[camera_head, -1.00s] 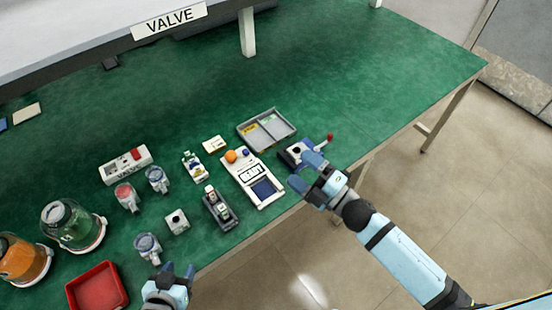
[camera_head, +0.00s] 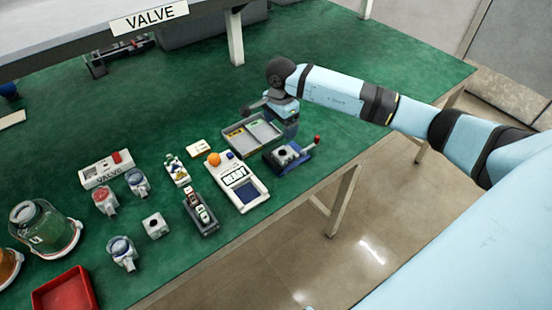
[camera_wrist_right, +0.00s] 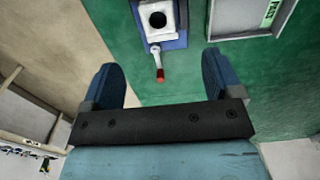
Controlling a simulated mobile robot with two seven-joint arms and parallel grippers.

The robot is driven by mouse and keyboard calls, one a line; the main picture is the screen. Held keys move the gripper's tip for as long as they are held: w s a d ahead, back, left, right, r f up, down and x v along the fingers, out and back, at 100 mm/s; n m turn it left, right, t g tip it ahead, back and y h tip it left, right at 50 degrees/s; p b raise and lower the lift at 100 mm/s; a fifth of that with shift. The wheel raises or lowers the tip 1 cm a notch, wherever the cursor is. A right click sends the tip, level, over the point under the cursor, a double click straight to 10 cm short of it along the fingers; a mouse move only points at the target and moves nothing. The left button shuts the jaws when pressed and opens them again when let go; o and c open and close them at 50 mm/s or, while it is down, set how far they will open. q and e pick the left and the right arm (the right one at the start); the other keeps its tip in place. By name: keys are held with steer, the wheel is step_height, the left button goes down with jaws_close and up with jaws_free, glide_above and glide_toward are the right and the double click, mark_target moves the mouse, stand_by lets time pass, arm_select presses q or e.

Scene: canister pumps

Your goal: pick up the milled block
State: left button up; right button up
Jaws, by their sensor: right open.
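A pale grey block with a dark round hole (camera_head: 286,152) sits in a blue fixture (camera_head: 272,166) with a red-tipped lever, near the table's front edge. The block also shows in the right wrist view (camera_wrist_right: 152,33), top centre. A similar pale block with a hole (camera_head: 155,226) stands loose on the green table further left. I cannot tell from looks alone which is the milled block. My right gripper (camera_head: 272,115) is open and empty behind the fixture, by the grey tray. In the wrist view its fingers (camera_wrist_right: 160,82) stand apart, with the lever tip between them in the picture.
The grey divided tray (camera_head: 229,134) lies beside my right gripper. A white device with a screen (camera_head: 249,195) is left of the fixture. Several clear-topped pumps, a dark holder (camera_head: 200,212) and a red bin (camera_head: 63,290) are further left. The table's right side is clear.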

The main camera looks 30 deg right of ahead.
glide_above(282, 151)
steer(key=s+a, duration=0.1)
steer(key=a, duration=0.1)
steer(key=f, duration=0.6)
steer(key=shift+s+d+f, duration=0.1)
steer(key=shift+d+f, duration=0.15)
steer(key=shift+f, duration=0.05)
steer(key=shift+s+d+f+p, duration=0.15)
steer(key=shift+f+p, duration=0.2)
steer(key=shift+f, duration=1)
steer(key=shift+d+f+p, duration=0.1)
steer(key=shift+f+p, duration=0.2)
steer(key=shift+f, duration=1.05)
steer(key=c, duration=1.2)
steer(key=shift+r, duration=0.1)
